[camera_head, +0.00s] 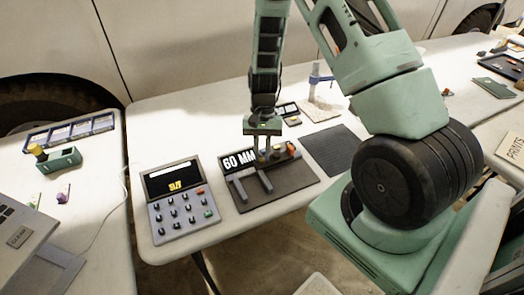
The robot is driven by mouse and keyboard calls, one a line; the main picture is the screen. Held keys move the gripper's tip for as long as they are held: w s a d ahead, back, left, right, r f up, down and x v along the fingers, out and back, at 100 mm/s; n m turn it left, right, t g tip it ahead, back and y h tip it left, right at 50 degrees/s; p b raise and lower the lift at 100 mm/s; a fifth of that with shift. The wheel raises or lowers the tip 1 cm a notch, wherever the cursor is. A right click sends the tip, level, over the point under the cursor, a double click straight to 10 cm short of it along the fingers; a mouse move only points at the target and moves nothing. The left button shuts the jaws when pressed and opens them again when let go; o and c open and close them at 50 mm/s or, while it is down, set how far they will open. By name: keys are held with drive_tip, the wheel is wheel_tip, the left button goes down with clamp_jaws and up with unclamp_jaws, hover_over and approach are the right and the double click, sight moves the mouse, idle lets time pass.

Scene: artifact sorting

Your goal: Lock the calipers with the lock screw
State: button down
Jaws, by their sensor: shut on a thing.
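The calipers (265,184) stand on a dark base (291,183) on the white table, with two grey jaws pointing toward the front and a gap between them. A "60 MM" display (238,160) is behind the left jaw. My gripper (264,153) points down from above at the calipers, just right of the display. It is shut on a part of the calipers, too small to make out. A small orange knob (291,149) is right of my gripper. I cannot tell whether it is the lock screw.
A grey keypad box (183,224) with a dark screen stands left of the base. A dark mat (333,151) lies to the right. A blue-topped stand (318,79) and small items are behind. A second table on the left holds a green tray (58,163).

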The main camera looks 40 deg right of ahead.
drive_tip(key=c, duration=1.3)
unclamp_jaws()
drive_tip(key=shift+r, duration=0.1)
drive_tip(key=v, duration=1.7)
drive_tip(key=shift+r+b, duration=0.2)
drive_tip(key=shift+b, duration=0.15)
drive_tip(key=s+a+r+n+h, duration=0.1)
drive_tip(key=s+a+r+n, duration=0.15)
drive_tip(key=a, duration=0.65)
drive_tip(key=s+a+r+n, duration=0.1)
drive_tip(key=s+a+n, duration=0.25)
drive_tip(key=a, duration=0.45)
drive_tip(key=s+a+n+t, duration=0.1)
drive_tip(key=s+a+n, duration=0.2)
drive_tip(key=s, duration=0.3)
drive_tip(key=s+a+r+n+t+h, duration=0.1)
drive_tip(key=s+a+n, duration=0.2)
drive_tip(key=s+a, duration=0.1)
drive_tip(key=s+a+n+t, duration=0.1)
drive_tip(key=s+a+n, duration=0.3)
drive_tip(key=s, duration=0.3)
drive_tip(key=shift+s+a+r+h, duration=0.2)
drive_tip(key=shift+s+r+h, duration=0.05)
drive_tip(key=shift+s+h, duration=0.1)
